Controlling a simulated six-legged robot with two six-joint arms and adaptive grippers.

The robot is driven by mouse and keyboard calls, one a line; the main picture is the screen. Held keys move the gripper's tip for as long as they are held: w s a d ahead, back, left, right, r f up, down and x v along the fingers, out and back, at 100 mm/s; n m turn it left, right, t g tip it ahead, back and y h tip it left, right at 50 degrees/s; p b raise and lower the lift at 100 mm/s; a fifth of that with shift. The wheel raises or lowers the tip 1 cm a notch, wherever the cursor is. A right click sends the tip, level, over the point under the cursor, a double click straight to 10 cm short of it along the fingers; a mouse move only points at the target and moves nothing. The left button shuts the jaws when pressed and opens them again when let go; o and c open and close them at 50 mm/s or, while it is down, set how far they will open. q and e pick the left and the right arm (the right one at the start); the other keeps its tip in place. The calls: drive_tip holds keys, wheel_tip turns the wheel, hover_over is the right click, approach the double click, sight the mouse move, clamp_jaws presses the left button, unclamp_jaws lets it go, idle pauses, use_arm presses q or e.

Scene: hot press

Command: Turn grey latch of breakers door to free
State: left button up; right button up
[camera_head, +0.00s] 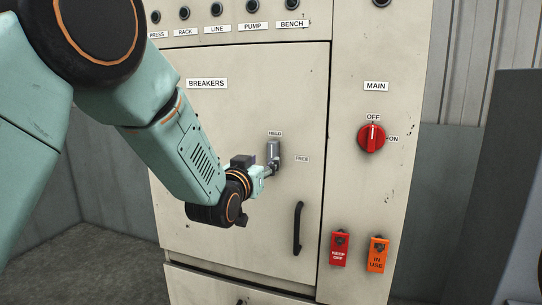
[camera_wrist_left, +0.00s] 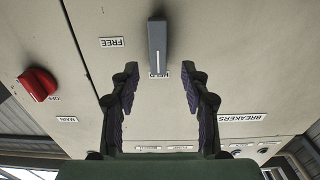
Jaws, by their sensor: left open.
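The grey latch (camera_head: 274,150) is on the beige breakers door (camera_head: 240,80), upright, its upper end at the HELD label. The FREE label (camera_head: 302,159) is to its right. My left gripper (camera_head: 270,169) is at the lower part of the latch in the head view; its fingers are small there. In the left wrist view, which is upside down, the latch (camera_wrist_left: 157,42) points at the partly covered HELD label. The left gripper's fingers (camera_wrist_left: 160,78) are spread wide, one to each side of the latch's line, with clear gaps. I cannot tell their depth from the latch. My right gripper is not in view.
A black door handle (camera_head: 298,228) is below and right of the latch. The red MAIN switch (camera_head: 371,138) points to OFF on the right panel. A red tag (camera_head: 339,248) and an orange tag (camera_head: 377,254) hang below. The door around the latch is flat and clear.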

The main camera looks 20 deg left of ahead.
sight(272, 154)
use_arm(q)
drive_tip(key=w, duration=0.6)
drive_tip(key=shift+d+f, duration=0.1)
drive_tip(key=shift+d, duration=0.2)
drive_tip(key=shift+w+a, duration=0.1)
drive_tip(key=shift+w, duration=0.05)
drive_tip(key=shift+r, duration=0.3)
drive_tip(key=shift+w+f, duration=0.1)
drive_tip(key=shift+f, duration=0.1)
drive_tip(key=shift+c, duration=0.4)
drive_tip(key=shift+w, duration=0.1)
drive_tip(key=shift+c, duration=0.8)
drive_tip(key=shift+s+r, duration=0.15)
drive_tip(key=shift+s, duration=0.1)
drive_tip(key=c, duration=0.4)
drive_tip(key=shift+w, duration=0.1)
clamp_jaws()
